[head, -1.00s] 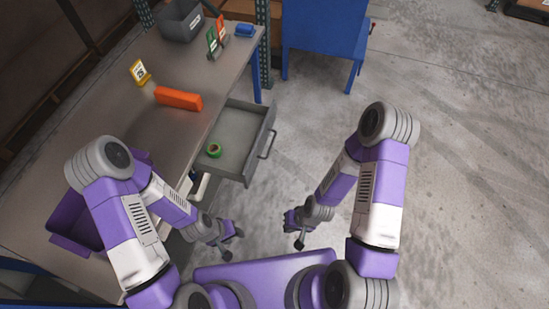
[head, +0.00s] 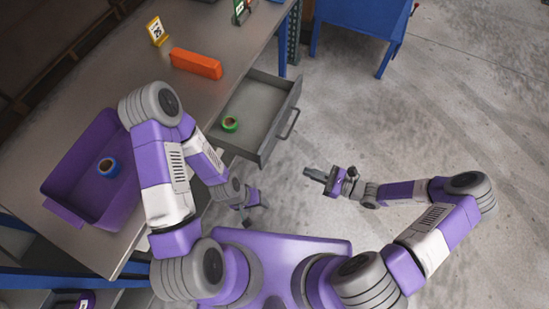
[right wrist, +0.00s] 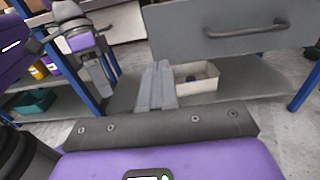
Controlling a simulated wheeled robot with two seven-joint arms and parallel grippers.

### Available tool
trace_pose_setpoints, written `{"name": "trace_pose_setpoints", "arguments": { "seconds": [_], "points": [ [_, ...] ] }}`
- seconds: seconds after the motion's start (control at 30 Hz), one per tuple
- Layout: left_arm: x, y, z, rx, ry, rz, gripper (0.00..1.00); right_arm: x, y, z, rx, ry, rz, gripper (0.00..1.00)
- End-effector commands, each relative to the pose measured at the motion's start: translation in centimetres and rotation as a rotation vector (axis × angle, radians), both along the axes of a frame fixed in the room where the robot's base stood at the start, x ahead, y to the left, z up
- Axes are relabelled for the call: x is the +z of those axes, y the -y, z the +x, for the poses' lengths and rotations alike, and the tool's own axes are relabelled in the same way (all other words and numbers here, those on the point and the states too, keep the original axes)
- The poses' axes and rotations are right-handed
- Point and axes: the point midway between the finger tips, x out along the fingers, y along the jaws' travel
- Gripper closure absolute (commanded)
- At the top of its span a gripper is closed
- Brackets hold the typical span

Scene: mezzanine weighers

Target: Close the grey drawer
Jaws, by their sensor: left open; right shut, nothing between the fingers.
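The grey drawer (head: 247,149) stands pulled out from under the workbench in the head view, with a roll of green tape (head: 230,124) inside. Its handle (head: 289,124) is on the front, facing right. In the right wrist view the drawer front (right wrist: 190,38) and handle (right wrist: 246,31) show at the upper right. My right gripper (head: 307,171) is shut and empty, in front of the drawer and apart from it; its fingers (right wrist: 156,85) point ahead in the right wrist view. My left gripper (head: 250,211) is open, below the drawer's near side in the picture.
The workbench (head: 120,72) bears an orange block (head: 196,64), a yellow-framed sign (head: 156,31) and a purple bin (head: 78,160) holding blue tape (head: 109,168). A blue cabinet (head: 365,28) stands at the back. The floor to the right is clear. A lower shelf holds an open box (right wrist: 197,80).

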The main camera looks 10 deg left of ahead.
Motion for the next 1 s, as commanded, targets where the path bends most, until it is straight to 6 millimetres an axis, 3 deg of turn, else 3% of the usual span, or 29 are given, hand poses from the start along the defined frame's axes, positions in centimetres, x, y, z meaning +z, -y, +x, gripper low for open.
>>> {"name": "trace_pose_setpoints", "arguments": {
  "seconds": [0.17,0.7,1.0],
  "points": [
    [-0.4,0.0,0.0,0.0,0.001,0.0,0.4,0.2,-1.0,1.0,-0.025,-0.001,0.028,1.0],
    [-2.8,0.0,0.0,0.0,0.001,0.0,0.4,0.1,-11.1,4.1,-0.021,-0.001,0.024,1.0],
    [-3.2,0.0,0.0,0.0,0.001,0.0,0.4,0.2,-13.0,4.7,-0.022,-0.001,0.02,1.0]
  ]
}}
